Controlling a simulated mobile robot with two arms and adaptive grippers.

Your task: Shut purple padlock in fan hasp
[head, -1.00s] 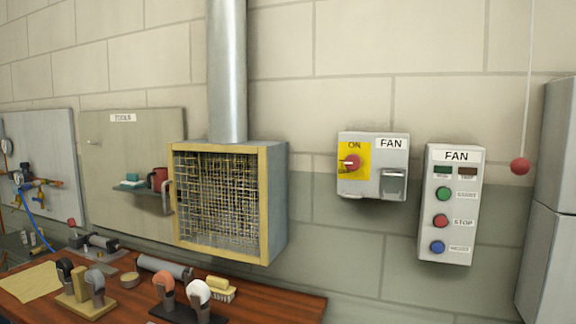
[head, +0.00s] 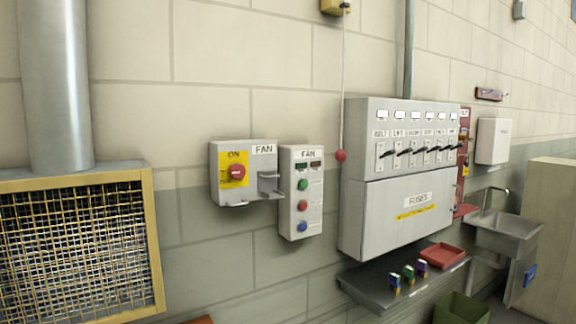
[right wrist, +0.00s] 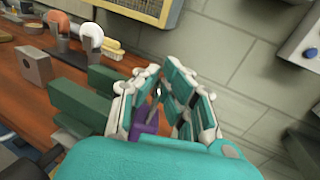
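The grey fan isolator box (head: 228,160) hangs on the wall in the head view. It has a red knob (head: 237,173) on a yellow plate, marked ON. The metal fan hasp (head: 270,186) sticks out at its lower right. My right gripper (right wrist: 170,88) shows in the right wrist view with its teal fingers closed around the purple padlock (right wrist: 146,122). The padlock's metal shackle (right wrist: 158,90) points up between the fingers. Part of the padlock body is hidden by the fingers. My left gripper is in neither current view.
The fan button panel (head: 301,192) is right of the isolator. The fuse cabinet (head: 368,220) stands farther right, above a grey shelf (head: 372,290) with small coloured padlocks and a red tray (head: 440,256). A caged fan unit (head: 156,240) is left. Wooden bench (right wrist: 60,85) lies below my right gripper.

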